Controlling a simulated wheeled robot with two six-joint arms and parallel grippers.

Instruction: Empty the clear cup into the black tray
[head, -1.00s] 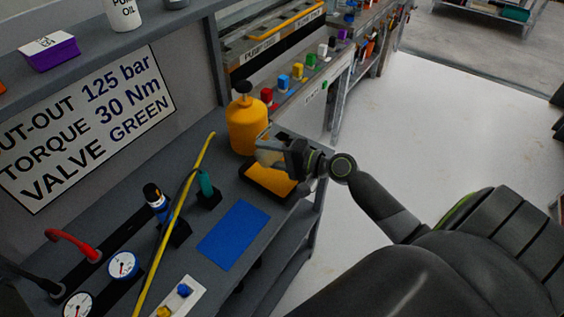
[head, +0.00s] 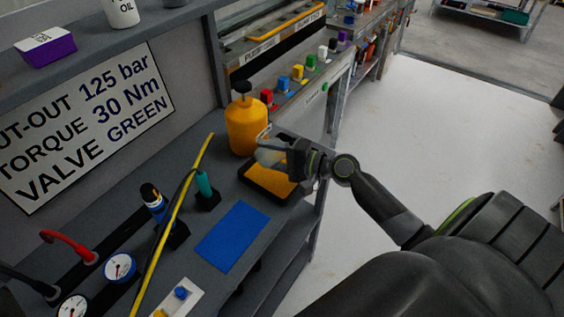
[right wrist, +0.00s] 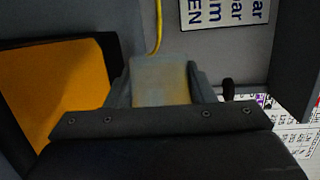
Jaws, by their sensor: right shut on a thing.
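My right gripper (head: 268,146) is shut on the clear cup (head: 267,158), above the black tray (head: 256,191) on the bench. The cup appears tilted; its exact angle is hard to tell. In the right wrist view the cup (right wrist: 160,82) sits between the fingers, pale and see-through with a faint yellowish tint. The tray (right wrist: 108,46) is at the left there, its floor covered in orange-yellow. Part of the tray is hidden by my gripper in the head view. My left gripper is not in view.
A yellow-orange bottle (head: 246,125) with a dark cap stands right beside my gripper. Open floor is at the right.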

